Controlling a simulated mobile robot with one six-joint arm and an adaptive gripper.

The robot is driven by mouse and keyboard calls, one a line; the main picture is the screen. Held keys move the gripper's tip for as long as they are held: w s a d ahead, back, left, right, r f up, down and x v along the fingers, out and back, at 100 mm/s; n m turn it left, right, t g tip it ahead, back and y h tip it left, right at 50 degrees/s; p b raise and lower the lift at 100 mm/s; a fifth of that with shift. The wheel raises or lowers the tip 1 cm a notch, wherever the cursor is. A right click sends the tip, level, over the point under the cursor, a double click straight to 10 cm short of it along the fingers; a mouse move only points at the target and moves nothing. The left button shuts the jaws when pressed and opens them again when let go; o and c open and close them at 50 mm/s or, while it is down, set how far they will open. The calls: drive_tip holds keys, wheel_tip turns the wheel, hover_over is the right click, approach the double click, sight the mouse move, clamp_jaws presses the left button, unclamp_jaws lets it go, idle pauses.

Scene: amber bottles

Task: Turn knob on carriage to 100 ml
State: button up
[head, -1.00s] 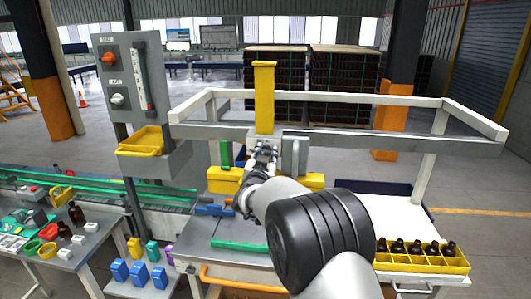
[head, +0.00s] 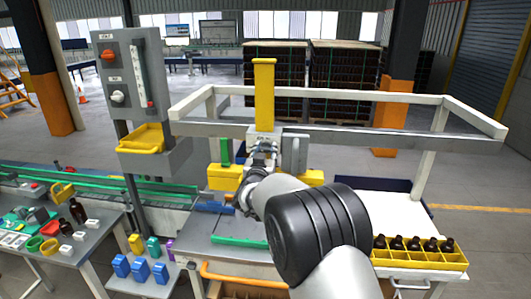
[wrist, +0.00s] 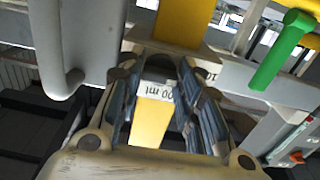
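The carriage (head: 266,136) is a grey block on the white frame's crossbar, with a yellow post (head: 264,95) rising from it. My gripper (head: 262,152) is at the carriage's front face. In the wrist view, my gripper's two dark-padded fingers (wrist: 166,90) stand apart. Between them shows a white label (wrist: 156,91), upside down, of which "00 ml" can be read. A yellow strip lies below the label. The knob cannot be made out; fingers or arm may hide it. I cannot tell whether the fingers touch anything.
A yellow tray of amber bottles (head: 425,260) stands at right. A control panel (head: 127,80) stands at left. Yellow bins (head: 225,177) sit below the crossbar.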

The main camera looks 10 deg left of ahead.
drive_tip(key=o, duration=0.4)
drive_tip(key=shift+s, duration=0.1)
drive_tip(key=s, duration=1.2)
drive_tip(key=shift+a, duration=0.2)
drive_tip(key=shift+w, duration=0.1)
drive_tip(key=s+d+f+g+b, duration=0.4)
drive_tip(key=s+d+f+b, duration=0.3)
drive_tip(key=s, duration=0.7)
drive_tip(key=s+d+f+g+b, duration=0.5)
drive_tip(key=s+d+f+b, duration=0.3)
drive_tip(key=s, duration=0.6)
drive_tip(key=s+d+f+g+b, duration=0.4)
drive_tip(key=s+d+f+b, duration=0.3)
drive_tip(key=s+f, duration=0.4)
drive_tip(key=shift+s+d+y+b, duration=0.15)
drive_tip(key=shift+s+d, duration=0.1)
drive_tip(key=shift+s, duration=0.8)
drive_tip(key=shift+s+d+y+b, duration=0.15)
drive_tip(key=shift+s+d, duration=0.1)
drive_tip(key=shift+s, duration=0.75)
